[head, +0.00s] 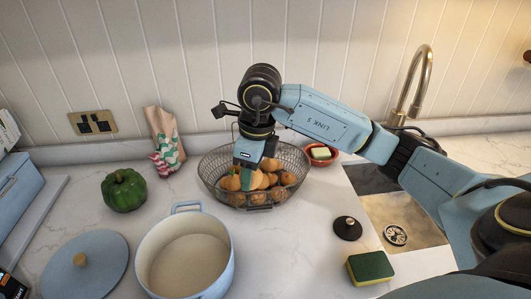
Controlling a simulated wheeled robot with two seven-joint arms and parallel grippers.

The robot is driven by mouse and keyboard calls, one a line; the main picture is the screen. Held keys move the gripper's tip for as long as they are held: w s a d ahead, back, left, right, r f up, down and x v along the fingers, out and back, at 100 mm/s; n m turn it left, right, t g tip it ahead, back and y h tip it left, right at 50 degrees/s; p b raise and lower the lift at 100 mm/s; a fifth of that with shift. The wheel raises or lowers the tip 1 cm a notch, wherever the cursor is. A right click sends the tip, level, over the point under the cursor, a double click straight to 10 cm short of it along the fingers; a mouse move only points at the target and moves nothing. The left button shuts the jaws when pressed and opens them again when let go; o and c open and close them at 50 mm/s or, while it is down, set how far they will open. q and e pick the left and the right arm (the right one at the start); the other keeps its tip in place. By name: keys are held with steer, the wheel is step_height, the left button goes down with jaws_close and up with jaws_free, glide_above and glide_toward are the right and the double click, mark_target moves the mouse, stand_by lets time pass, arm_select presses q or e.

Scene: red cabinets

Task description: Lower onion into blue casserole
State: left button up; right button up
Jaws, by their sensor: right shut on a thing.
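The blue casserole (226,262) stands open on the counter at the bottom, left of centre, and its pale inside looks empty. Several brown onions (284,179) lie in a dark wire basket (297,157) behind and to the right of it. My right gripper (247,181) points down into the basket's left part. It is shut on an onion (233,183) among the others, mostly hidden by the fingers. I cannot tell whether the held onion still touches its neighbours. My left gripper is not in view.
The casserole's blue lid (101,279) lies left of it. A green pepper (123,190), a paper bag (164,140), a red bowl (321,159), a dark knob-like lid (347,228) and a sponge (370,267) stand around. A sink (405,212) with a tap is at right.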

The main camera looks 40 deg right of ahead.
steer(key=s+a+f+b, duration=0.1)
steer(key=s+a+f, duration=0.1)
steer(key=a, duration=0.7)
steer(key=s+a+f+b, duration=0.1)
steer(key=s+a, duration=0.3)
steer(key=a, duration=0.5)
steer(key=shift+s+f+b, duration=0.4)
steer(key=shift+b, duration=0.15)
steer(key=shift+f, duration=0.1)
step_height(320, 180, down, 8)
steer(key=b, duration=0.8)
steer(key=shift+f, duration=0.25)
stand_by(0.5)
